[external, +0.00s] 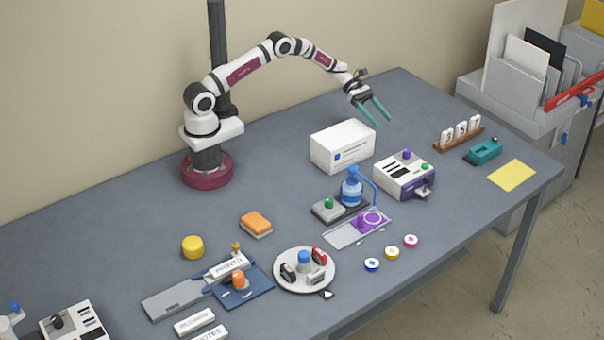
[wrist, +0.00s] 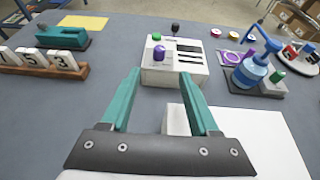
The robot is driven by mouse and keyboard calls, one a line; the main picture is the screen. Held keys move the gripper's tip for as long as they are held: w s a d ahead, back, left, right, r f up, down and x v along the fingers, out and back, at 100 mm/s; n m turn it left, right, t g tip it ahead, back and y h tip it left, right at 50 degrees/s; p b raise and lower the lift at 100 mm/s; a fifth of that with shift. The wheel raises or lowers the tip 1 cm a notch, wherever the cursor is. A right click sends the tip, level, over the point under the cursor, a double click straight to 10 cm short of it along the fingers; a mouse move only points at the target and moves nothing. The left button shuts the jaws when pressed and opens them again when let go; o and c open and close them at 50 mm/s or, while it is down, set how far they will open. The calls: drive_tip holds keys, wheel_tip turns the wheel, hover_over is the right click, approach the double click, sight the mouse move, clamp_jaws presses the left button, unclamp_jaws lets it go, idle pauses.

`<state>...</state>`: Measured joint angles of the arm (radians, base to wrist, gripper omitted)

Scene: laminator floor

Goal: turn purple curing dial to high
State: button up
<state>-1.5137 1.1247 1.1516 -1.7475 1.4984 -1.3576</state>
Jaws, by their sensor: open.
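The purple dial (external: 407,154) sits on top of a white box-shaped unit (external: 398,178) with a purple lower edge, right of the table's middle. A green button and dark slots are also on that unit. In the wrist view the purple dial (wrist: 159,52) stands upright on the unit (wrist: 176,68), just beyond my fingertips. The dial's setting marks are too small to read. My gripper (external: 382,113) is open and empty, above and behind the unit. In the wrist view its teal fingers (wrist: 161,75) are spread apart, with the dial seen between them and not touched.
A white carton (external: 342,146) stands close left of the unit, below my gripper. A blue bottle (external: 351,190) with a bent tube is in front of it. A number stand (external: 459,134), teal tool (external: 485,151) and yellow sheet (external: 511,175) lie to the right.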

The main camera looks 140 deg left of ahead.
drive_tip(key=shift+s+r, duration=0.15)
drive_tip(key=shift+s, duration=0.15)
drive_tip(key=n+g+y, duration=0.1)
drive_tip(key=n+y, duration=0.4)
approach(408, 149)
drive_tip(key=x, duration=1)
drive_tip(key=shift+w+a, duration=0.1)
drive_tip(key=shift+w, duration=0.25)
clamp_jaws()
